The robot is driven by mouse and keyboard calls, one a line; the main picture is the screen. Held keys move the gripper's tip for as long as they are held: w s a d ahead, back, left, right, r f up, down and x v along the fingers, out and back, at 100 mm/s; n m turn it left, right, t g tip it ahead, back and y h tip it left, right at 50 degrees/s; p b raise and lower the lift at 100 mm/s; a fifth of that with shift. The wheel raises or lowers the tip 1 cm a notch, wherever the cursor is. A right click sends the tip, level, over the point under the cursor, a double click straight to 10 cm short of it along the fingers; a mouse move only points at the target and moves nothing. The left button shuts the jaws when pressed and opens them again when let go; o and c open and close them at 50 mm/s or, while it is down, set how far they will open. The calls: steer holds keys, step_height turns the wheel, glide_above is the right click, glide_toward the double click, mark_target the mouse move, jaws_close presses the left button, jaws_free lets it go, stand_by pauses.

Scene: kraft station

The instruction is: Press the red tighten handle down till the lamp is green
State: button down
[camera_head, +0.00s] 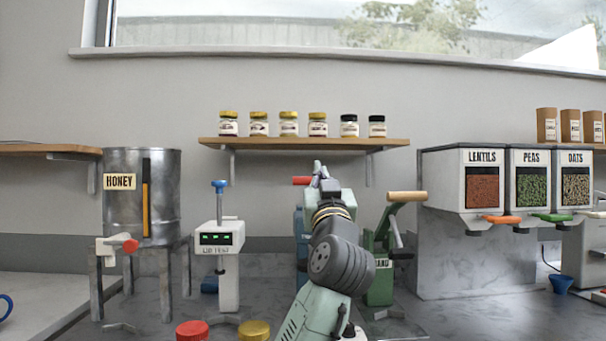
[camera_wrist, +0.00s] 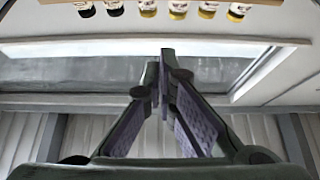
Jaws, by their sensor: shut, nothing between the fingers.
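A red handle grip (camera_head: 301,181) sticks out to the left of my gripper in the head view. The blue machine (camera_head: 300,222) below it is mostly hidden behind my arm. My gripper (camera_head: 318,168) points up with shut, empty fingers, just right of the red grip; whether they touch cannot be told. In the wrist view the fingertips (camera_wrist: 165,58) meet, and no red handle shows. A white lid test stand (camera_head: 217,237) to the left shows small green lights. No other lamp can be made out; one on the blue machine would be behind my arm.
A green press (camera_head: 380,285) with a wooden handle (camera_head: 407,197) stands close right of my arm. A shelf (camera_head: 304,144) with several jars is above. A honey tank (camera_head: 125,215) is left, dispensers (camera_head: 483,155) right. Red (camera_head: 192,331) and yellow (camera_head: 254,331) lids are in front.

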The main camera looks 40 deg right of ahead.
steer(key=p+x, duration=0.4)
steer(key=x, duration=0.5)
steer(key=shift+w+d+f+p, duration=0.15)
steer(key=shift+w+f, duration=0.1)
steer(key=shift+f, duration=0.35)
steer(key=shift+w+d+f+p, duration=0.1)
steer(key=shift+w+f, duration=0.15)
steer(key=shift+f, duration=0.3)
steer(key=shift+w+d+f+p, duration=0.1)
steer(key=shift+w+f+p, duration=0.1)
steer(key=shift+f, duration=0.4)
